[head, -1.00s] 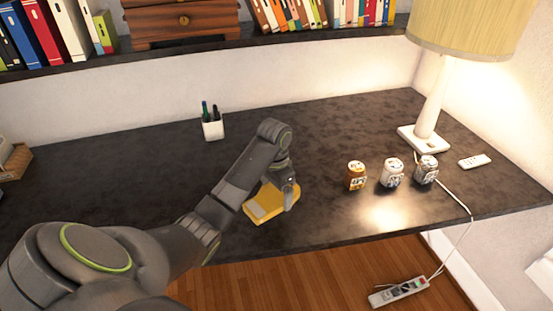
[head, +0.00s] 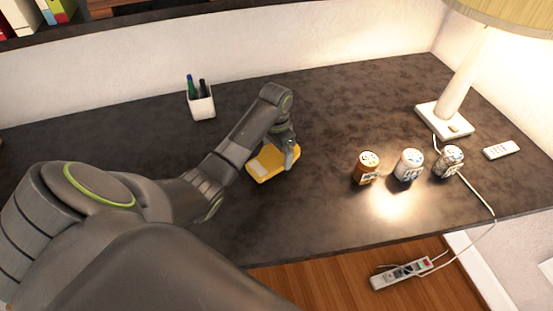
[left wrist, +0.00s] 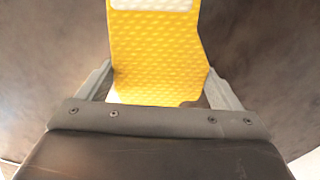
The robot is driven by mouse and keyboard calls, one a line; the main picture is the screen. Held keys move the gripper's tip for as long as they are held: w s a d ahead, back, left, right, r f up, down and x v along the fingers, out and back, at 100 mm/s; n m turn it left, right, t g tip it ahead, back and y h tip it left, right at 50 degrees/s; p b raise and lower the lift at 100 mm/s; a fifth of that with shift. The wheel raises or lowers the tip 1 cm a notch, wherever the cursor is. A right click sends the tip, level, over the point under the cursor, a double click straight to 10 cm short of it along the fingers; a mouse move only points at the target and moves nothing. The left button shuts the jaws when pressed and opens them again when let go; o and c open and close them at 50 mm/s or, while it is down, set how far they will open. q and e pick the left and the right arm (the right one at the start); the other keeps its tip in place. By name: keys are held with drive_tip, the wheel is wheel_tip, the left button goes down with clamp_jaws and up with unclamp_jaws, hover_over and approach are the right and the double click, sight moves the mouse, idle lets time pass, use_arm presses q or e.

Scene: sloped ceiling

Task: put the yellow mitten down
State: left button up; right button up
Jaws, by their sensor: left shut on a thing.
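The yellow mitten (head: 268,167) is at the middle of the dark desk in the head view, with a pale patch on its left part. My left gripper (head: 291,158) is shut on its right end. In the left wrist view the quilted yellow mitten (left wrist: 155,60) lies between the two grey fingers of the left gripper (left wrist: 158,88), its far end cut off by the frame's top. I cannot tell whether the mitten touches the desk. My right gripper is not in view.
Several items stand on the desk (head: 330,120): a pen cup (head: 202,104), an orange jar (head: 367,168), two whitish jars (head: 408,164) (head: 448,161), a lamp (head: 446,122) with a cord, and a remote (head: 501,150). A power strip (head: 401,273) lies on the floor.

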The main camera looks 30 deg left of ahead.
sight(277, 152)
use_arm(q)
wheel_tip(277, 152, down, 4)
drive_tip(key=shift+w+f, duration=0.1)
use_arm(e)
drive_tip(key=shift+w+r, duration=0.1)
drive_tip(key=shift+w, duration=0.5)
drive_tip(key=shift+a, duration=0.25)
use_arm(q)
drive_tip(key=o, duration=0.8)
drive_tip(key=shift+f, duration=0.1)
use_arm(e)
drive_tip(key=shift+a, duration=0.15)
use_arm(q)
drive_tip(key=r, duration=0.8)
drive_tip(key=shift+w+a, duration=0.1)
drive_tip(key=shift+a, duration=0.1)
wheel_tip(277, 152, up, 3)
drive_tip(key=shift+r+p, duration=0.1)
drive_tip(key=shift+p, duration=0.6)
drive_tip(key=shift+r+p, duration=0.6)
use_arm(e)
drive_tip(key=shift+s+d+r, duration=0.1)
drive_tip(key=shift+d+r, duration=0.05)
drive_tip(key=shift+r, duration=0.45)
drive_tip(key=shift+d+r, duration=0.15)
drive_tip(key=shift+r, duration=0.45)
